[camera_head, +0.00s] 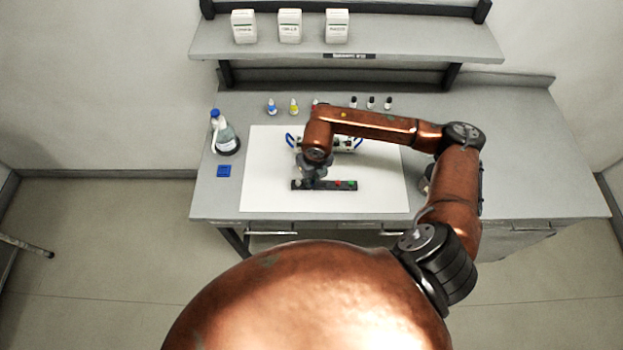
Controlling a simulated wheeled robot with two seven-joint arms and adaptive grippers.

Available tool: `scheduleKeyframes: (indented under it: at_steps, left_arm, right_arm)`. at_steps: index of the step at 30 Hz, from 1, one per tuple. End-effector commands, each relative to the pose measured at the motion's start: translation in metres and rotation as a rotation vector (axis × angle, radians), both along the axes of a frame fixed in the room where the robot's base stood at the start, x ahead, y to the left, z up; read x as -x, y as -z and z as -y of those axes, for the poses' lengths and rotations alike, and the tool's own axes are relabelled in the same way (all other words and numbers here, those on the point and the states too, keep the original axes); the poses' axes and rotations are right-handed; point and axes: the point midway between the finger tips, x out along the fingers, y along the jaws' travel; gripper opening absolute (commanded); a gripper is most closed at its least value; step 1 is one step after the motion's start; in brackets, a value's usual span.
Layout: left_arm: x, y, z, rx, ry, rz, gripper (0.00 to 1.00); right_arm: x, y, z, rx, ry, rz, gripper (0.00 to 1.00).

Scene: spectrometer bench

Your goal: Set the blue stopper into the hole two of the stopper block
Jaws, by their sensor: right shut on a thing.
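The dark stopper block (345,186) lies on the white mat, a long low bar. My right gripper (309,183) points down over the left part of the block. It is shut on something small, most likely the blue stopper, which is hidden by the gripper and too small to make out. I cannot tell whether the held thing touches the block. Hole two cannot be made out. My left gripper is not in view.
The white mat (265,195) has free room left of the block. A blue-and-white device (346,143) is behind the gripper, partly covered by my arm. Small vials (293,106) line the back.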

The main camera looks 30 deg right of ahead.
Motion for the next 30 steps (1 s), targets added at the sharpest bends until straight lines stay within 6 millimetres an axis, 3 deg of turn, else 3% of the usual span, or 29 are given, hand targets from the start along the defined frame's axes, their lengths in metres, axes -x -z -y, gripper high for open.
scheduleKeyframes:
  at_steps: [30]
  left_arm:
    - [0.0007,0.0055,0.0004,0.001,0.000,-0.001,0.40]
  right_arm:
    - [0.0010,0.0039,0.0001,0.001,0.000,-0.003,0.05]
